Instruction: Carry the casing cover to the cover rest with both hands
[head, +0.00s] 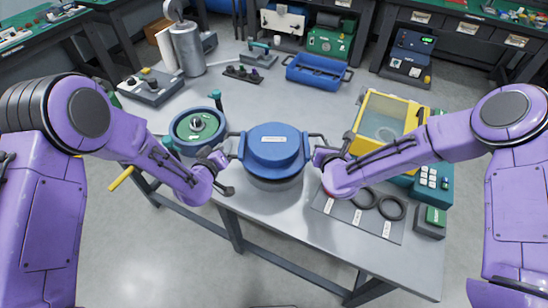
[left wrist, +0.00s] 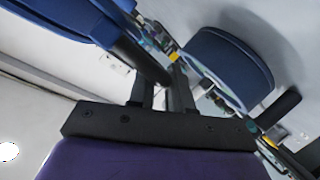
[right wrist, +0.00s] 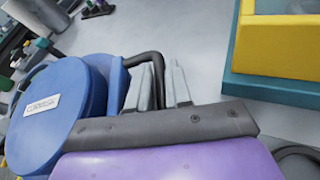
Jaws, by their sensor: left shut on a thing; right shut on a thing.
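The casing cover (head: 272,143) is a blue round lid with a pale label and a dark bar handle on each side. It is level over a grey round body (head: 275,182) at the middle of the bench; I cannot tell whether they touch or whether this body is the cover rest. My left gripper (head: 224,160) is shut on the left handle, and the left wrist view shows the dark bar (left wrist: 140,58) between its fingers. My right gripper (head: 322,155) is shut on the right handle (right wrist: 148,60), beside the cover (right wrist: 50,115).
A blue round housing (head: 180,128) with a green inside stands left of the cover. A yellow-framed box (head: 365,108) stands to the right. Black rings (head: 392,208) lie on a grey mat at front right. A blue tray (head: 318,72) is behind.

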